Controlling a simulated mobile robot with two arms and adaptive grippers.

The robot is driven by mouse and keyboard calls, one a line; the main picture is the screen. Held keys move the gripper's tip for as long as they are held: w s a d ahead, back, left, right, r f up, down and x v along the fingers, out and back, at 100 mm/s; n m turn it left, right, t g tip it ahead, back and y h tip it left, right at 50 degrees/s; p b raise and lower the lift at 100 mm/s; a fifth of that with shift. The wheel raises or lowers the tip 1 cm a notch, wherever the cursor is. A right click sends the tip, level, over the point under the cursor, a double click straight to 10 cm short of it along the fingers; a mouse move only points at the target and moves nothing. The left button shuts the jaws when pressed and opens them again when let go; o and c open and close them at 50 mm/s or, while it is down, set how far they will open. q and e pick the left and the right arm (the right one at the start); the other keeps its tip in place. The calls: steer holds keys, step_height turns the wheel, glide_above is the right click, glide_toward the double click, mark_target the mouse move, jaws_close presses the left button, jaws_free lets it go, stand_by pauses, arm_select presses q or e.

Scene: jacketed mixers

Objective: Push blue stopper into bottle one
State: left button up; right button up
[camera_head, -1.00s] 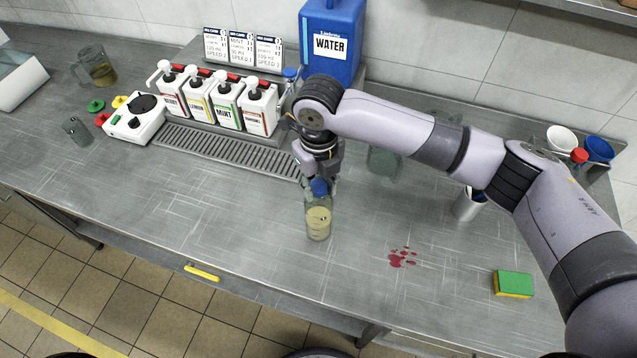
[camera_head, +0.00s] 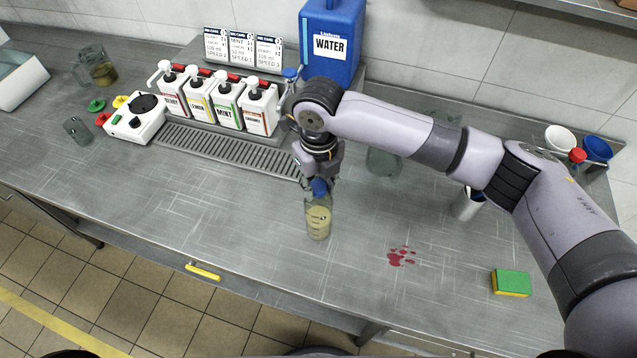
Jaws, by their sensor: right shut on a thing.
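A clear bottle (camera_head: 318,222) with pale yellow liquid stands upright on the steel counter near the middle. The blue stopper (camera_head: 320,187) is at the bottle's mouth, just under my right gripper. My right gripper (camera_head: 318,180) points down over the bottle and is shut on the blue stopper. The fingertips partly hide the stopper and the bottle's neck, so I cannot tell how deep the stopper sits. My left gripper is not in view.
Several labelled pump bottles (camera_head: 228,109) stand behind a drip grate (camera_head: 225,150). A blue water container (camera_head: 331,45) is at the back. A red spill (camera_head: 401,256) and a sponge (camera_head: 511,283) lie to the right. A grey cup (camera_head: 467,206) stands under my right arm.

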steer(key=shift+s+f, duration=0.1)
steer(key=shift+f, duration=0.2)
steer(key=o, duration=0.8)
steer(key=shift+o, duration=0.3)
steer(key=shift+r, duration=0.1)
steer(key=o, duration=0.4)
steer(key=shift+r, duration=0.1)
step_height(320, 180, up, 7)
steer(key=p, duration=0.6)
steer(key=shift+p, duration=0.35)
